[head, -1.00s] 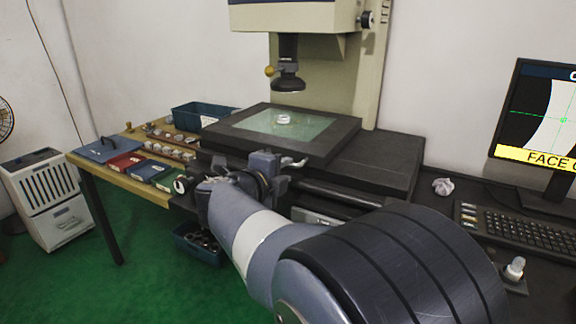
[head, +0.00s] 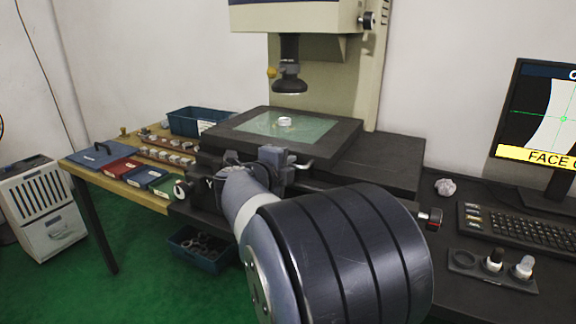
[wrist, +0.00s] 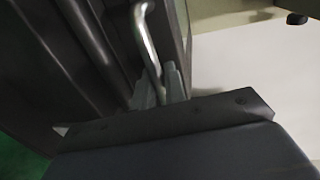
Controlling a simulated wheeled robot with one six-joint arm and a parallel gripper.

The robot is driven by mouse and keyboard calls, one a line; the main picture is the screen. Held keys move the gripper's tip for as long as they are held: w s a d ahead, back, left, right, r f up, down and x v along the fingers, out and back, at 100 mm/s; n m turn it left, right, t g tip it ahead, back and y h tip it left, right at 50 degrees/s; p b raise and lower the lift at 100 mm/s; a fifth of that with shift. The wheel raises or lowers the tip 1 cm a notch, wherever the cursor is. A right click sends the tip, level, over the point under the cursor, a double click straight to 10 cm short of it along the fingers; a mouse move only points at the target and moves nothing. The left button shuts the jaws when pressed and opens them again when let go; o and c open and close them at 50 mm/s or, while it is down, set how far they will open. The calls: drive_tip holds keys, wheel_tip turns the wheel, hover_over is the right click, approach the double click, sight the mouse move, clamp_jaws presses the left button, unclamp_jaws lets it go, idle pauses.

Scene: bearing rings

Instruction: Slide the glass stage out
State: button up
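The glass stage is a dark square frame (head: 343,139) with a pale green glass pane (head: 262,126). It sits on the measuring machine under the lens (head: 289,86). A small bright ring (head: 285,121) lies flat on the glass. A silver bar handle (head: 304,165) is on the stage's front side; it also shows in the wrist view (wrist: 147,42). My gripper (head: 279,160) is at the left part of this handle. In the wrist view my fingers (wrist: 161,86) are close together, with the handle's lower end running between them. Whether they press on it is hidden.
The machine's dark base (head: 390,165) extends right of the stage. A blue bin (head: 190,120) and coloured trays stand on the left bench. Another bin (head: 200,252) is below. A keyboard (head: 515,230), crumpled paper (head: 445,187) and a small holder (head: 490,272) are at right.

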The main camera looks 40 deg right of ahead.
clamp_jaws()
drive_tip(key=shift+s, duration=0.15)
